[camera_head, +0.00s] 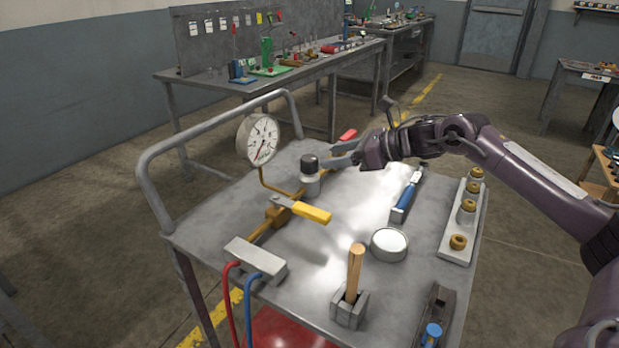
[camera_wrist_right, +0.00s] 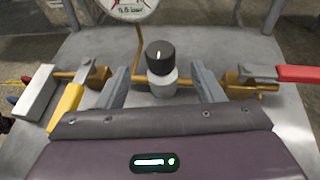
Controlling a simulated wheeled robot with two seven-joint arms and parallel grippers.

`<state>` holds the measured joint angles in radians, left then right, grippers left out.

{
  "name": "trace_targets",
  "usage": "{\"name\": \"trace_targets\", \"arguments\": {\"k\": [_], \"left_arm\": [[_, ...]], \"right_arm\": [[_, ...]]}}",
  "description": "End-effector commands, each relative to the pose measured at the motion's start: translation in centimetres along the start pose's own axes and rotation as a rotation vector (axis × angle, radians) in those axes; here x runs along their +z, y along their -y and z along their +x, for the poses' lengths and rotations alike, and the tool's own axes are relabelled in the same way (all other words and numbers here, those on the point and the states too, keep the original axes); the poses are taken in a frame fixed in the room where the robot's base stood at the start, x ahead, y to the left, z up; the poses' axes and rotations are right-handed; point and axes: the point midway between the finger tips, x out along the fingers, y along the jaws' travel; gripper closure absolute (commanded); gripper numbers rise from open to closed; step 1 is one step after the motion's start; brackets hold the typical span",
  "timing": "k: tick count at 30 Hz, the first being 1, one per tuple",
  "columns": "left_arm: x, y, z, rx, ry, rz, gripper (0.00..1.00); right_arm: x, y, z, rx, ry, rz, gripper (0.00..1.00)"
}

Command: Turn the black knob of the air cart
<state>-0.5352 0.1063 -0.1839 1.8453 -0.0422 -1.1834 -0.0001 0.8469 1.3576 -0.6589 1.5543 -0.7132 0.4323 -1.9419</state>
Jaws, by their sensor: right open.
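The air cart (camera_head: 300,240) is a grey metal cart with a tube handle. The black knob (camera_head: 309,163) tops a light grey cylinder on the brass pipe; it also shows in the right wrist view (camera_wrist_right: 160,57), with a white mark on its top. My right gripper (camera_head: 338,160) is open beside the knob. In the right wrist view its two fingers (camera_wrist_right: 161,88) stand apart, left and right of the knob's grey body, with gaps on both sides. My left gripper is not in view.
A gauge (camera_head: 258,138) stands behind the pipe. A yellow lever (camera_head: 310,211) and a red lever (camera_wrist_right: 300,73) lie either side of the knob. On the cart are a blue-handled tool (camera_head: 406,198), a round white tin (camera_head: 389,244), a wooden handle (camera_head: 355,270) and a fitting rack (camera_head: 461,225).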

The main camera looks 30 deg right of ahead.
Motion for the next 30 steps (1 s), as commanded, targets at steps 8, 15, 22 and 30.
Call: {"name": "trace_targets", "arguments": {"k": [8,15,22,30], "left_arm": [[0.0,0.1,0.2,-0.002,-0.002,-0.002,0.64],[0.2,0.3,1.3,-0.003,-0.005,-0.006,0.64],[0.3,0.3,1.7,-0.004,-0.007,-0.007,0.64],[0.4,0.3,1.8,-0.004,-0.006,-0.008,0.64]], "right_arm": [[-0.1,-0.1,2.5,0.004,0.004,0.002,0.39],[-0.2,-0.1,6.3,0.002,0.004,0.001,0.39],[-0.3,0.0,7.9,0.000,0.001,0.000,0.39],[-0.3,0.0,8.0,0.000,0.001,0.000,0.43]]}}
